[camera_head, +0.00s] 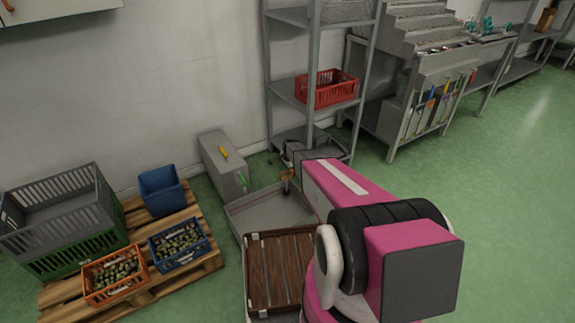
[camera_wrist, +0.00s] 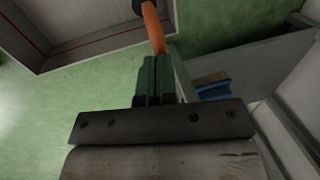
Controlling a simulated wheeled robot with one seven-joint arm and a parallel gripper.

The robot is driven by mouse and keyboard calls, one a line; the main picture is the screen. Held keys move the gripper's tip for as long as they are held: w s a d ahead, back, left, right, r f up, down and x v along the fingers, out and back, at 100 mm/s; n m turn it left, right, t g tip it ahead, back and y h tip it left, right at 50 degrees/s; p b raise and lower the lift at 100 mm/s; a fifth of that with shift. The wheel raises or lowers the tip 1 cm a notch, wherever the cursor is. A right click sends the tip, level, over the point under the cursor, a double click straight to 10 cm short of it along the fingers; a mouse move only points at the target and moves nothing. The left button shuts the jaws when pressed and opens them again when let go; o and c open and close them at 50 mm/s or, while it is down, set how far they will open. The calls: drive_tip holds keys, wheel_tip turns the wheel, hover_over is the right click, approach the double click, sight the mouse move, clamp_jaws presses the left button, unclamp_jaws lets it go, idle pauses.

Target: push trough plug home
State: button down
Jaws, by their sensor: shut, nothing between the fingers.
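The trough (camera_head: 238,212) is a shallow grey open basin on the floor, below the middle of the head view. A slim orange piece with a dark end (camera_head: 287,174), apparently the plug, shows at its far right side. In the wrist view the orange piece (camera_wrist: 153,28) runs up from the fingertips to a black round end at the top edge. My gripper (camera_wrist: 157,62) is shut, its dark green fingers together just below the orange piece. I cannot tell whether they touch it or how deep the plug sits. My pink arm hides part of the trough's right side.
A slatted brown wooden panel (camera_head: 262,270) lies in front of the trough. A grey box (camera_head: 222,168) stands behind it to the left. A shelf rack (camera_head: 270,75) with a red crate (camera_head: 328,98) stands behind. A pallet (camera_head: 200,215) with crates is at left. Floor at right is clear.

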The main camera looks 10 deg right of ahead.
drive_tip(key=shift+f, duration=0.2)
drive_tip(key=shift+f, duration=2.5)
wheel_tip(320, 180, up, 15)
drive_tip(key=s+d, duration=0.1)
drive_tip(key=s, duration=0.2)
drive_tip(key=s+r+n, duration=0.4)
drive_tip(key=s+r, duration=0.2)
drive_tip(key=s, duration=0.4)
drive_tip(key=s+a+r+n+g, duration=0.1)
drive_tip(key=s+r+n, duration=0.4)
drive_tip(key=s, duration=0.6)
drive_tip(key=s+a+r+n+g, duration=0.1)
drive_tip(key=s+r+n, duration=0.3)
drive_tip(key=s, duration=0.6)
wheel_tip(320, 180, up, 3)
drive_tip(key=shift+s+f+n+h, duration=0.1)
drive_tip(key=shift+s+n+h, duration=0.2)
drive_tip(key=shift+h, duration=0.1)
